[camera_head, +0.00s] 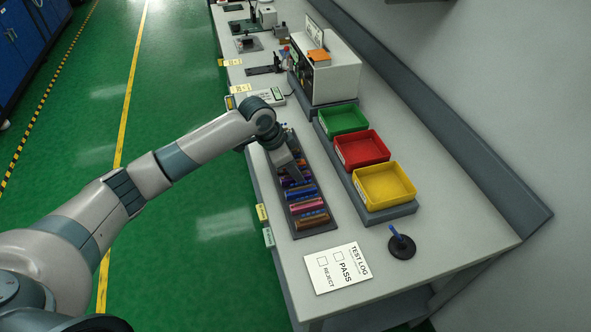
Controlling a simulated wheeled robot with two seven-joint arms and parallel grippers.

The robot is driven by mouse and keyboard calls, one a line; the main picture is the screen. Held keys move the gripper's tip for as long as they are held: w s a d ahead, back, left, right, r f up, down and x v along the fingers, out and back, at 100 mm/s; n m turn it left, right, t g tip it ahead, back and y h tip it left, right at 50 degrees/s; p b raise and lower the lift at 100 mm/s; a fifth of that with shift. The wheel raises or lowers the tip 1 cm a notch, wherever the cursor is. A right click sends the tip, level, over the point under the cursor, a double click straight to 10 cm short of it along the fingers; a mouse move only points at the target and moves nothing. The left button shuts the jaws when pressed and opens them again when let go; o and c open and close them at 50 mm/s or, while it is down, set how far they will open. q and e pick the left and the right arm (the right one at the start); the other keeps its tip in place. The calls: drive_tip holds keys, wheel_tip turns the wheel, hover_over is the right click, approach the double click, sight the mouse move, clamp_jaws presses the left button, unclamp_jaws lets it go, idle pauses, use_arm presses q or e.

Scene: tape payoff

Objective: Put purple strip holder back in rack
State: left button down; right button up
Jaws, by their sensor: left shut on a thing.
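The rack (298,235) is a long dark tray on the workbench, holding several coloured strip holders side by side, among them blue, red, pink and orange-brown ones. My left gripper (293,175) points down over the far half of the rack. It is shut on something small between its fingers. A purple strip holder (287,182) shows right at the fingertips, low at the rack; the gripper partly hides it, and I cannot tell whether it is fully seated. My right gripper is not in view.
Green (343,119), red (362,149) and yellow (384,186) bins stand right of the rack. A white tester (330,75) stands behind. A test log sheet (338,268) and a black pen stand (402,246) lie nearer. Bare bench surrounds the sheet.

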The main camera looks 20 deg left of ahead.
use_arm(q)
drive_tip(key=c, duration=1.7)
unclamp_jaws()
drive_tip(key=shift+o, duration=0.2)
drive_tip(key=b+v, duration=0.3)
drive_tip(key=v, duration=0.9)
drive_tip(key=shift+s+f, duration=0.1)
